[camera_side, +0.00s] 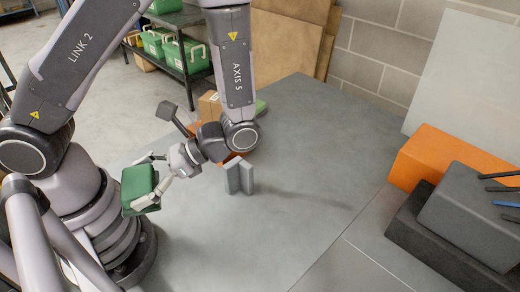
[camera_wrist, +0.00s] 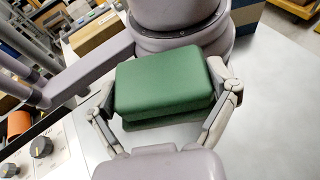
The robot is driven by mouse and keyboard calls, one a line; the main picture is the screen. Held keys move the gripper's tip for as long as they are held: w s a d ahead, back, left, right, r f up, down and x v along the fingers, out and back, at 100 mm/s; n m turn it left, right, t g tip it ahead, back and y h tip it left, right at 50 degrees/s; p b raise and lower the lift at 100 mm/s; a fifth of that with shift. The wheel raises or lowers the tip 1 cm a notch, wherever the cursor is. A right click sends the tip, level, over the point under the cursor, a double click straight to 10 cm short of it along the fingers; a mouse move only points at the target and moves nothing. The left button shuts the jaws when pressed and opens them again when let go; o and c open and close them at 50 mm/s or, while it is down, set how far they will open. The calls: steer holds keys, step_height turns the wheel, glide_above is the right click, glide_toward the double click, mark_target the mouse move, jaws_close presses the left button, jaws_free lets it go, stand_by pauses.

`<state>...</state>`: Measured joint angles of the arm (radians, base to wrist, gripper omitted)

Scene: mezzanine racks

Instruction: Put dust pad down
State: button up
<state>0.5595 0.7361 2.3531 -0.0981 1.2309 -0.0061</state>
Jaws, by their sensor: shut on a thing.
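The dust pad looks like a green rounded block (camera_side: 138,186) in the side view, left of the table's middle and close to my base. My gripper (camera_side: 147,180) is shut on it, with a finger along each side. In the wrist view the green dust pad (camera_wrist: 165,84) fills the middle, between the two fingers of my gripper (camera_wrist: 168,100). The pad appears to be held above the grey surface. The exact gap under it is hard to tell.
A small grey angled piece (camera_side: 239,177) stands on the grey table (camera_side: 300,150). An orange block (camera_side: 432,158) and a dark grey block (camera_side: 470,215) are at the right. The table's middle right is clear.

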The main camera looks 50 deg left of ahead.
steer(key=w+a+f+m+t+y, duration=0.3)
steer(key=w+a+m+t+y, duration=0.1)
steer(key=w+m+y, duration=0.1)
steer(key=m+t+y, duration=0.2)
steer(key=m+t, duration=1)
steer(key=t, duration=0.2)
glide_above(296, 174)
steer(key=f, duration=1.3)
steer(key=shift+s+f, duration=0.1)
steer(key=shift+s, duration=0.2)
steer(key=shift+w+f, duration=0.35)
steer(key=shift+f, duration=0.15)
steer(key=shift+f+g+h, duration=0.3)
steer(key=shift+f, duration=1.1)
